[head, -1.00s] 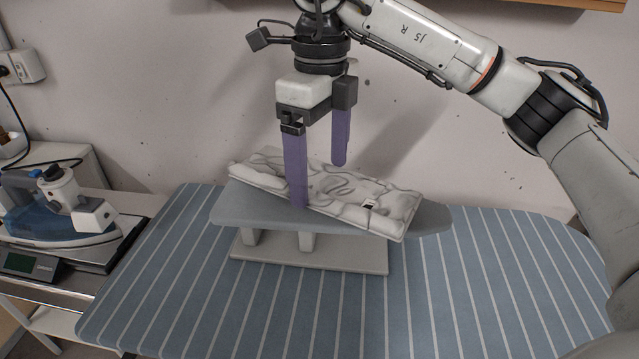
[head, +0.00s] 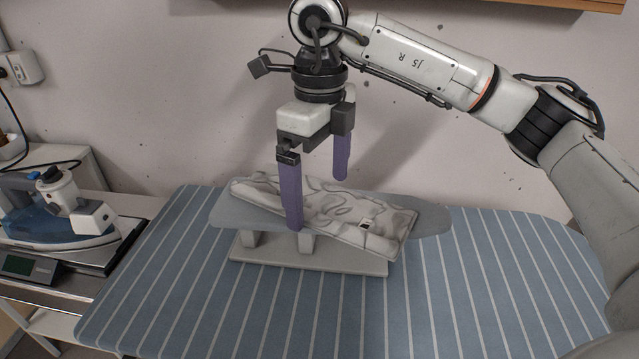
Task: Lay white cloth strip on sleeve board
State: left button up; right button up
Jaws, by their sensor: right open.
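The white cloth strip (head: 337,207) lies crumpled and wavy along the top of the grey sleeve board (head: 430,216). It runs at an angle to the board, and its right end reaches over the board's front edge. A small dark-and-white tag shows near that end. My right gripper (head: 316,205) is open, with its two purple fingers apart. The near finger is in front of the board's front edge and the far finger is behind or above the cloth; I cannot tell whether either touches it. My left gripper is out of view.
The sleeve board's base (head: 310,256) stands on a blue striped ironing board (head: 350,315). A blue-and-white iron (head: 60,215) sits on a side stand at the left. The front and right of the ironing board are clear. A wall is close behind.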

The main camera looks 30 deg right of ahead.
aim_at(320, 202)
notch_tip(320, 202, up, 12)
jog(key=p, duration=0.1)
jog(key=shift+p, duration=0.3)
dwell(0.5)
jog(key=shift+c, duration=0.4)
dwell(1.3)
